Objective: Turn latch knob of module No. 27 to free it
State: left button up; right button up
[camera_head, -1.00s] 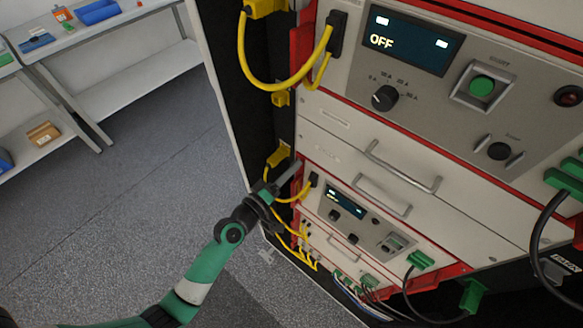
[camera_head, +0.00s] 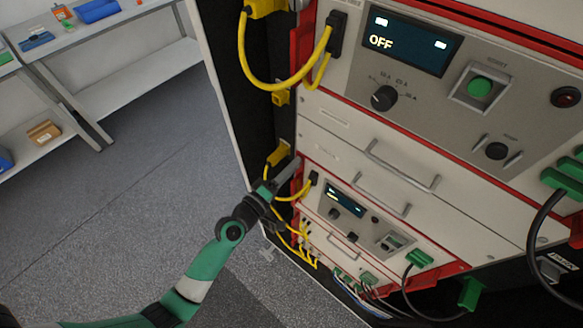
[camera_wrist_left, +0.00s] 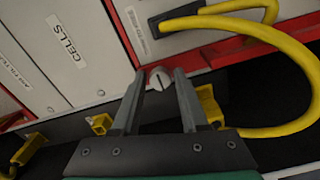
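A round silver latch knob (camera_wrist_left: 159,79) with a dark slot sits on the red frame edge in the left wrist view. My left gripper (camera_wrist_left: 161,73) has its two grey fingers apart, one on each side of the knob. I cannot tell whether they touch it. In the head view my left gripper (camera_head: 289,170) is at the left edge of the rack, beside the module with two grey handles. The knob cannot be made out there. No number 27 is legible. My right gripper is not in view.
Yellow cables (camera_head: 244,65) loop along the rack's left edge, and one yellow cable (camera_wrist_left: 290,50) curves close beside the left gripper. An upper module's display (camera_head: 408,42) reads OFF. Green connectors (camera_head: 562,180) with black cables are at the right. The floor left of the rack is clear.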

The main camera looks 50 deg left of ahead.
pick_arm(q)
jog(key=shift+o, duration=1)
jog(key=s+d+b, duration=0.1)
jog(key=s+b, duration=0.1)
jog(key=s, duration=0.9)
jog(key=shift+s, duration=0.25)
jog(key=shift+d, duration=0.2)
